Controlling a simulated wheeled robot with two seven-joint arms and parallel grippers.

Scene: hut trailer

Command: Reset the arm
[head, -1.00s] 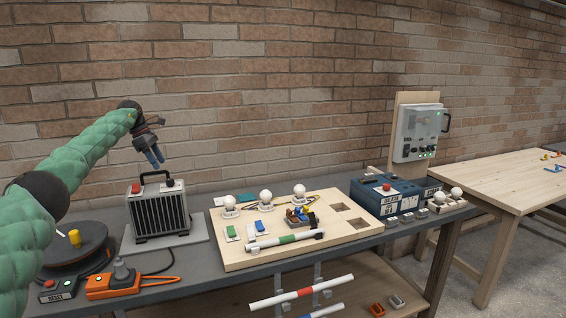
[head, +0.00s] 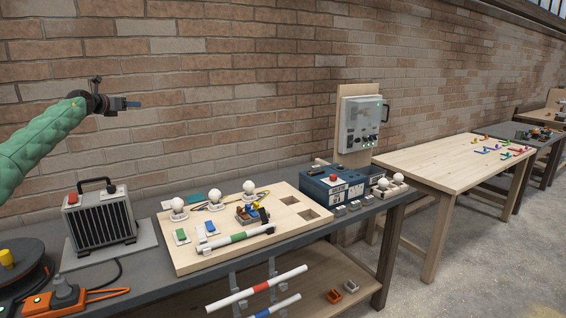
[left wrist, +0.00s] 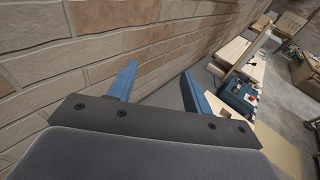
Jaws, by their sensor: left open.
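My left arm comes in from the left in the head view, in a green padded sleeve. Its gripper (head: 128,104) is held up in front of the brick wall, above and beyond the black heater, and points to the right. In the left wrist view the two blue fingers of the left gripper (left wrist: 158,88) stand wide apart, with nothing between them. The gripper is open and empty. My right gripper shows in neither view.
Below the arm, a grey bench holds the black heater (head: 100,218), a wooden board (head: 190,262) with several bulbs, and a blue box (head: 330,186). A control panel (head: 360,122) stands behind. A light wooden table (head: 440,170) is to the right. The air around the gripper is clear.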

